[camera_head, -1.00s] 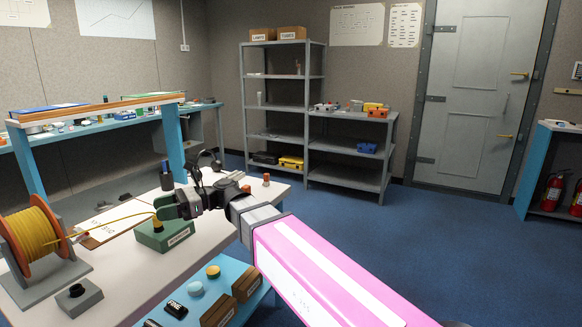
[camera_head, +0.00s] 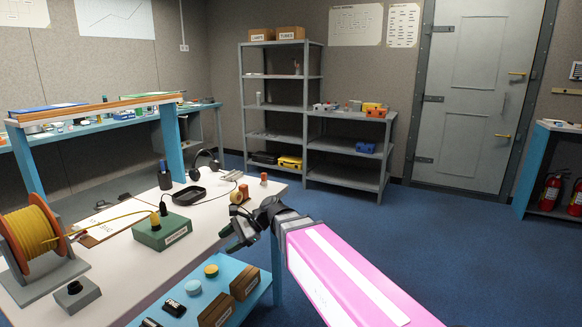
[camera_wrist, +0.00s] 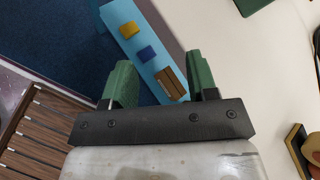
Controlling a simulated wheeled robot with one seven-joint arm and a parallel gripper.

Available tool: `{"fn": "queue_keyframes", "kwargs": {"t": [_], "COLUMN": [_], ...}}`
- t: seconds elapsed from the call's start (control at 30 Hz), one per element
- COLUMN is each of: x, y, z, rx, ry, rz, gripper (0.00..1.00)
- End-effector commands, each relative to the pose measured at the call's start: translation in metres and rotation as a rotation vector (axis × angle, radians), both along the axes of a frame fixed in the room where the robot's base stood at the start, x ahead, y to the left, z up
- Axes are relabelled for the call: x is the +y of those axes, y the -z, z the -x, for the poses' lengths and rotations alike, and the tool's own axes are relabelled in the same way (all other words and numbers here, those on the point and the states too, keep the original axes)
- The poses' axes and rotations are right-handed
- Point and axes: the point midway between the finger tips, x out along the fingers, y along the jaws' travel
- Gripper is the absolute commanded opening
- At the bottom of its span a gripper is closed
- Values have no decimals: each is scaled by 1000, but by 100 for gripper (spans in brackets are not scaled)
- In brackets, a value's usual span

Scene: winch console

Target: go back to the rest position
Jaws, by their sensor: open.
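My gripper (camera_head: 236,236) is at the right edge of the white table (camera_head: 120,280), beside the green box (camera_head: 163,232) and to its right. Its dark green fingers are apart with nothing between them. In the wrist view my gripper (camera_wrist: 160,85) shows both green fingers spread, with the blue lower shelf (camera_wrist: 137,40) and dark blue floor beyond.
A headset (camera_head: 206,160), black tray (camera_head: 189,195) and small orange and wooden pieces are on the table. The blue shelf (camera_head: 190,305) carries buttons and boxes. Grey shelving (camera_head: 283,100) and a door (camera_head: 470,100) stand behind. The blue floor (camera_head: 420,240) at right is clear.

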Motion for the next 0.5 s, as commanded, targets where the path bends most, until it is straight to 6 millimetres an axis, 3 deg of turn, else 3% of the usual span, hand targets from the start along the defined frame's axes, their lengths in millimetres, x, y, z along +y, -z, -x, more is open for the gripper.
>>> {"fn": "queue_keyframes", "kwargs": {"t": [0.03,0.23,0.5], "x": [-25,-127,-280], "y": [19,91,169], "z": [-8,-31,-33], "rx": [-65,-330,-573], "ry": [1,-91,-379], "rz": [50,284,620], "gripper": [53,53,53]}}
